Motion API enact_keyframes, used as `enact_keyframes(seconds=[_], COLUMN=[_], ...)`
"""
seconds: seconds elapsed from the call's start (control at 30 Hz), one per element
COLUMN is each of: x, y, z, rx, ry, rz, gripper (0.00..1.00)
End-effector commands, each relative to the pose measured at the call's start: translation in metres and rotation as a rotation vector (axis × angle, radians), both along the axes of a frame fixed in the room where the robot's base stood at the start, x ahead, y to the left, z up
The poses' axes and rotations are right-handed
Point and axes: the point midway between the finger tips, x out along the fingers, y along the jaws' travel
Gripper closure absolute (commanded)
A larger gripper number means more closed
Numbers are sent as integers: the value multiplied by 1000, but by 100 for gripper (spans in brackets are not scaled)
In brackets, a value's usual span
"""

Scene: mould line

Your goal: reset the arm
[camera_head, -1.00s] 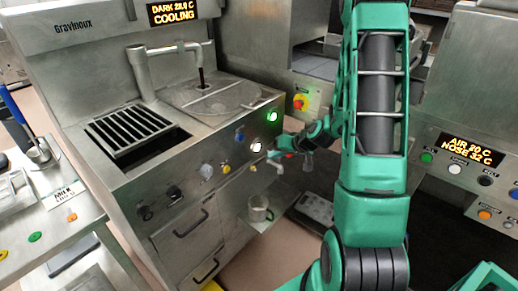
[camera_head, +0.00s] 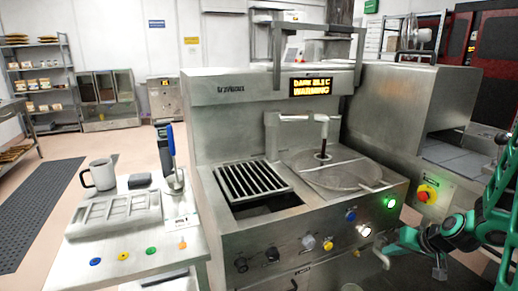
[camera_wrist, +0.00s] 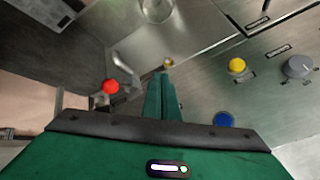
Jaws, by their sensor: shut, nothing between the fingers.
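My gripper (camera_wrist: 163,85) shows in the wrist view with its green fingers together and nothing between them. In the head view, my green arm enters from the right edge and its wrist end is in front of the right part of the steel tempering machine (camera_head: 240,150). The fingertips are hard to make out there. In the wrist view, the fingers point along the machine's front panel, near a small brass knob (camera_wrist: 168,62). A red knob (camera_wrist: 110,86) is to their left and a yellow knob (camera_wrist: 236,65) to their right.
A side table (camera_head: 135,262) at the left bears a steel mould (camera_head: 112,215), a mug (camera_head: 102,174) and a blue-handled tool (camera_head: 170,150). A steel tunnel machine (camera_head: 395,100) with a red stop button (camera_head: 426,193) stands at the right.

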Motion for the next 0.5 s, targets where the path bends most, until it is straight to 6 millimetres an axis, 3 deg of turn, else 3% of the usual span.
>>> enact_keyframes(seconds=[0.27, 0.5], x=[-69, -143], y=[11, 15], z=[51, 93], rx=[-95, -146], ry=[205, 377], rz=[41, -6], gripper=[100, 100])
